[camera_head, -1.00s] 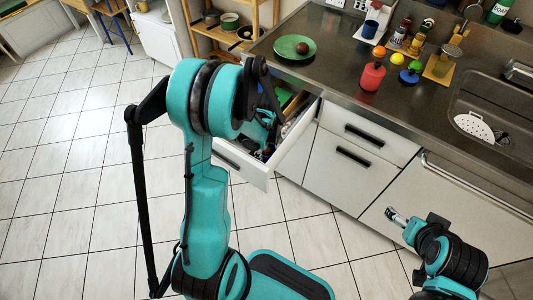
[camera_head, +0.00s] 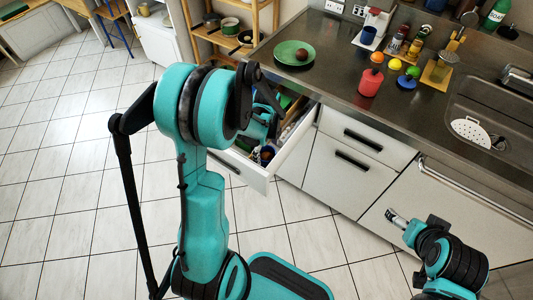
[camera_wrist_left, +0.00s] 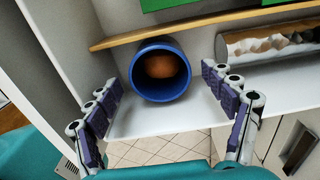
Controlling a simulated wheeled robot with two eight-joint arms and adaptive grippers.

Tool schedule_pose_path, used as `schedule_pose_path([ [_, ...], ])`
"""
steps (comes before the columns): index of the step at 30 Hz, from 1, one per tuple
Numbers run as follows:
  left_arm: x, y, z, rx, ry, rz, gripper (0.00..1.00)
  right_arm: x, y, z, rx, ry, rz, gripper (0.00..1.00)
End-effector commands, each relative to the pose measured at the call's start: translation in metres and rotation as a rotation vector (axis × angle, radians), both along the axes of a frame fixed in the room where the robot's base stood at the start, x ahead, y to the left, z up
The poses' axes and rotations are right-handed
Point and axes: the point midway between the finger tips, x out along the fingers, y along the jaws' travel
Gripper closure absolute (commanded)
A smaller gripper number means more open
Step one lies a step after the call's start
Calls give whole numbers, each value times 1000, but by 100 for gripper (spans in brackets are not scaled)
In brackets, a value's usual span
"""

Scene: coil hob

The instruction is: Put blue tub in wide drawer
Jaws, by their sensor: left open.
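The blue tub (camera_wrist_left: 136,72) sits in the open wide drawer (camera_head: 240,166), its round mouth facing the left wrist camera. Something brown-orange (camera_wrist_left: 160,66) shows inside it. The tub also shows small in the head view (camera_head: 267,153), near the drawer's front. My left gripper (camera_wrist_left: 162,84) is open and empty, with its fingers apart on either side of the tub in the wrist view. In the head view my left arm partly hides the gripper and drawer. My right gripper (camera_head: 392,215) is in front of the lower cabinets, far from the tub; its jaws are too small to judge.
The drawer also holds a silver roll (camera_wrist_left: 270,40), a wooden divider (camera_wrist_left: 190,23) and green items (camera_wrist_left: 270,2). The tiled floor at left is clear.

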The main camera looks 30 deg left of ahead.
Motion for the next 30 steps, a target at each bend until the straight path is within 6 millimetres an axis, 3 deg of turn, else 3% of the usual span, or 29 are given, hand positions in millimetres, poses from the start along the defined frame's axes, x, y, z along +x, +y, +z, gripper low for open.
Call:
schedule_pose_path([
  [1, 0, 0, 17, 0, 0, 0, 17, 0, 0, 9, 0, 0, 0, 14],
  [6, 0, 0, 52, 0, 0, 0, 17, 0, 0, 22, 0, 0, 0, 14],
  [13, 0, -1, 76, 1, -2, 5, 17, 0, 0, 29, 0, 0, 0, 14],
  [17, -5, -8, 93, 6, -36, 93, 17, 0, 0, 30, 0, 0, 0, 14],
  [24, -36, -48, 155, -35, -233, 599, 17, 0, 0, 29, 0, 0, 0, 14],
  [30, -74, -80, 189, -200, -394, 1080, 17, 0, 0, 29, 0, 0, 0, 14],
])
